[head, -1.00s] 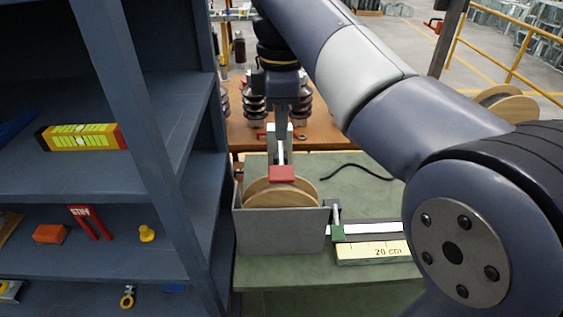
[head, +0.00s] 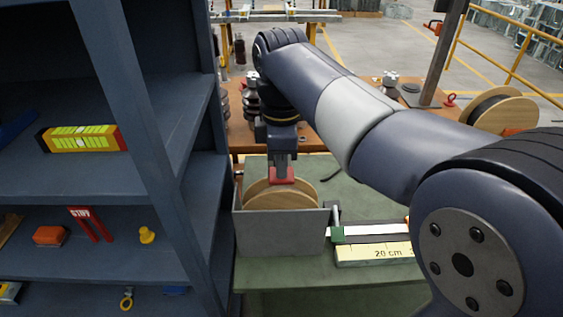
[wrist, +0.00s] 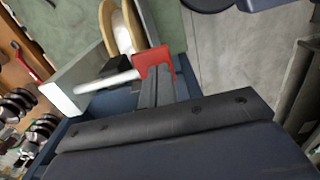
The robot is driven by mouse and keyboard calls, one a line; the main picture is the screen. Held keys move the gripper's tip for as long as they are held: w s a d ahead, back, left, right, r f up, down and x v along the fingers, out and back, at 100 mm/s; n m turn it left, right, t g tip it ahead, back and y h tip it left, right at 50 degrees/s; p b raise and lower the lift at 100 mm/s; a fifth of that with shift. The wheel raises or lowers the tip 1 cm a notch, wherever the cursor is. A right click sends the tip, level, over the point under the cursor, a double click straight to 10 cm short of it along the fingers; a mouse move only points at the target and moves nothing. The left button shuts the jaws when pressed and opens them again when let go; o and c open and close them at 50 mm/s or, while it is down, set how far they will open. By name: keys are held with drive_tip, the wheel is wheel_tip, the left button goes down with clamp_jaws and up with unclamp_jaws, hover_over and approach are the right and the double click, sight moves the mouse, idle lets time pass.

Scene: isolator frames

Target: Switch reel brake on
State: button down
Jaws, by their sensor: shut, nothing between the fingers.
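A wooden reel (head: 283,196) sits upright in a grey box-like stand (head: 283,232) on the green bench. A red block (head: 283,180), which looks like the brake lever's handle, is just above the reel's rim. In the wrist view, the red handle (wrist: 152,61) is at the end of a white rod (wrist: 106,82), beside the reel (wrist: 118,28). My gripper (head: 281,167) points down, shut and empty, with its tips at the red handle. My fingers (wrist: 158,80) appear to touch it, though the exact contact is hidden. The rod is hidden behind my gripper in the head view.
A blue shelf unit (head: 165,170) stands close on the left, holding a yellow level (head: 84,139) and small tools. Right of the stand lie a ruler block (head: 372,252) and a green-ended slide (head: 338,235). An orange-brown table (head: 315,138) with ribbed insulators is behind.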

sight(281, 182)
drive_tip(key=shift+s+f+t+b, duration=0.25)
drive_tip(key=shift+f+t+b, duration=0.75)
drive_tip(key=shift+b, duration=0.85)
wheel_tip(281, 182, down, 4)
drive_tip(key=t+b, duration=0.2)
drive_tip(key=b, duration=0.4)
drive_tip(key=shift+t, duration=0.3)
drive_tip(key=shift+f+t+b, duration=0.2)
drive_tip(key=shift+t+b, duration=0.3)
drive_tip(key=shift+b, duration=0.3)
